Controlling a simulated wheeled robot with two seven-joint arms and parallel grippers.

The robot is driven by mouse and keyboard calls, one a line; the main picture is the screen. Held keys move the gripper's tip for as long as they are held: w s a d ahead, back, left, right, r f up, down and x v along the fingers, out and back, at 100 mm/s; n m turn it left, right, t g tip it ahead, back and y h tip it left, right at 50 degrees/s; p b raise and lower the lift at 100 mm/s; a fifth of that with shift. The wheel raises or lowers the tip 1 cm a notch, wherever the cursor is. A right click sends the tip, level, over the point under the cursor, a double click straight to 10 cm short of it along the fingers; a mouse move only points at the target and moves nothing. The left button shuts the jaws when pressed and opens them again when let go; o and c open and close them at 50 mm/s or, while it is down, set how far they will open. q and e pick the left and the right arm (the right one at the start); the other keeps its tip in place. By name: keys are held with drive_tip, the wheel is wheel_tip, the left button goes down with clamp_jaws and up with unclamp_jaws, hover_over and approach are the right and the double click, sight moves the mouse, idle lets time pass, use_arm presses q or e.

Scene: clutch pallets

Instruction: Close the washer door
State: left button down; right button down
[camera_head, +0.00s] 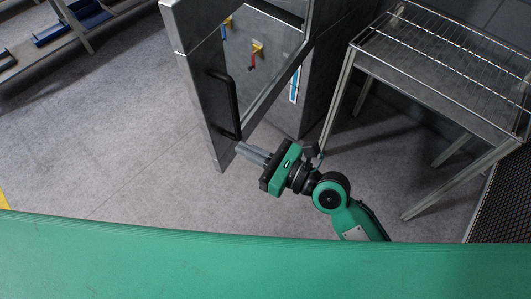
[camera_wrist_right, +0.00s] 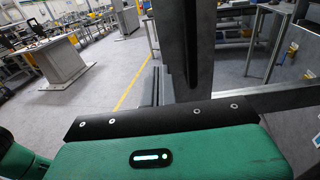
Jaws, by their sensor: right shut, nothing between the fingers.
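The washer door (camera_head: 200,110) is a grey metal panel that stands open at the upper middle of the head view, with a black bar handle (camera_head: 234,105) on its face. The washer body (camera_head: 310,85) is behind it to the right. My right gripper (camera_head: 247,153) is shut and empty, its fingers at the lower end of the door edge, just below the handle; I cannot tell whether they touch it. In the right wrist view the door edge (camera_wrist_right: 196,50) rises upright beyond the gripper housing, and the fingertips are hidden. My left gripper is not in view.
A wire-topped metal table (camera_head: 440,60) stands to the right of the washer. A rack with blue bins (camera_head: 85,15) is at the upper left. The grey floor (camera_head: 110,140) left of the door is clear. The right wrist view shows workbenches (camera_wrist_right: 60,60) far off.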

sight(210, 132)
drive_tip(key=p+x, duration=0.1)
drive_tip(key=x, duration=0.6)
drive_tip(key=shift+w, duration=0.1)
drive_tip(key=shift+a+p, duration=0.1)
drive_tip(key=shift+p, duration=0.25)
